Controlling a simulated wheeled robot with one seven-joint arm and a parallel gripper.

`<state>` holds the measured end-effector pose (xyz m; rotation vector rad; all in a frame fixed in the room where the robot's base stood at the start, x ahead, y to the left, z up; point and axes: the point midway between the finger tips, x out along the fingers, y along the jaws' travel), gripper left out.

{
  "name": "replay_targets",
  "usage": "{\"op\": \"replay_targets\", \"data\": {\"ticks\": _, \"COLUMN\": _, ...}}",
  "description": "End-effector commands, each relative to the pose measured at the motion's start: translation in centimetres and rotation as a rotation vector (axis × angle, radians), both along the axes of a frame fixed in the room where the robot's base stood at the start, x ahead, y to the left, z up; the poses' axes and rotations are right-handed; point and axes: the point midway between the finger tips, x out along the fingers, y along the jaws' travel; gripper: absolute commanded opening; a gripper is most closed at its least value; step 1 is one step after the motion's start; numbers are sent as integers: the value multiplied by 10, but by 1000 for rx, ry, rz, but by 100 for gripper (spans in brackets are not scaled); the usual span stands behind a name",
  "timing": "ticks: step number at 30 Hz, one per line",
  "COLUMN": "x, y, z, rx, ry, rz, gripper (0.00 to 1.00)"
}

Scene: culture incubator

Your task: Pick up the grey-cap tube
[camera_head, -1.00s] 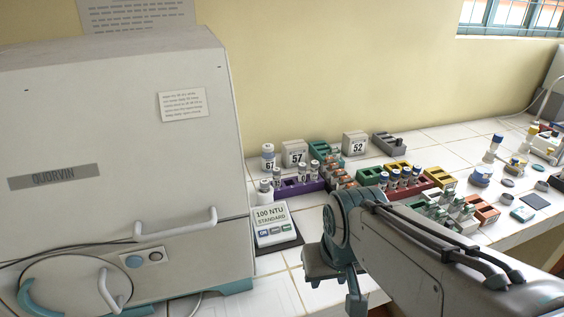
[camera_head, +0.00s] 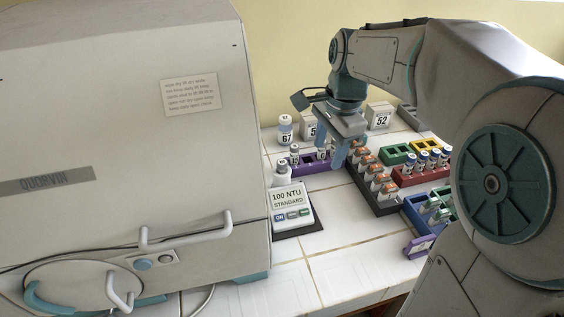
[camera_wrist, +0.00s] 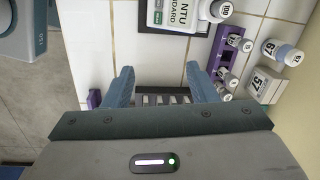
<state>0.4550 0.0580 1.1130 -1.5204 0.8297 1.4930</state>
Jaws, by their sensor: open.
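My gripper (camera_head: 338,150) is open and empty, pointing down above the racks at the back of the bench. Its two blue fingers show spread apart in the wrist view (camera_wrist: 158,74), over bare tile. A purple rack (camera_head: 307,168) stands beside it, holding small white-labelled tubes. In the wrist view the purple rack (camera_wrist: 229,58) lies right of the fingers, and its tubes (camera_wrist: 233,41) appear to have greyish caps. I cannot tell for sure which one is the grey-cap tube. My gripper hides part of this rack in the head view.
A dark rack (camera_head: 362,187) with orange-marked vials stands right of the purple one. Red (camera_head: 408,178) and green (camera_head: 396,155) racks lie beyond. A turbidity meter (camera_head: 292,204) and the large incubator (camera_head: 130,120) are on the left. Bare tile lies in front.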

Motion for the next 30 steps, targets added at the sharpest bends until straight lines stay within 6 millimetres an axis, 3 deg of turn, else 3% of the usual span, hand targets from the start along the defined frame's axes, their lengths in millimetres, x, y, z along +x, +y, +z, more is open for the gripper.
{"op": "replay_targets", "data": {"ticks": 3, "x": 29, "y": 21, "z": 10, "rx": -1, "ry": 42, "rz": -179, "gripper": 52}}
{"op": "replay_targets", "data": {"ticks": 9, "x": 66, "y": 59, "z": 21, "rx": -24, "ry": 91, "rz": -481, "gripper": 52}}
{"op": "replay_targets", "data": {"ticks": 15, "x": 87, "y": 88, "z": 25, "rx": -50, "ry": 106, "rz": -686, "gripper": 52}}
{"op": "replay_targets", "data": {"ticks": 20, "x": 92, "y": 98, "z": 25, "rx": -59, "ry": 109, "rz": -758, "gripper": 52}}
{"op": "replay_targets", "data": {"ticks": 23, "x": 93, "y": 100, "z": 14, "rx": -62, "ry": 110, "rz": -769, "gripper": 52}}
{"op": "replay_targets", "data": {"ticks": 30, "x": 92, "y": 99, "z": -31, "rx": -62, "ry": 110, "rz": -769, "gripper": 52}}
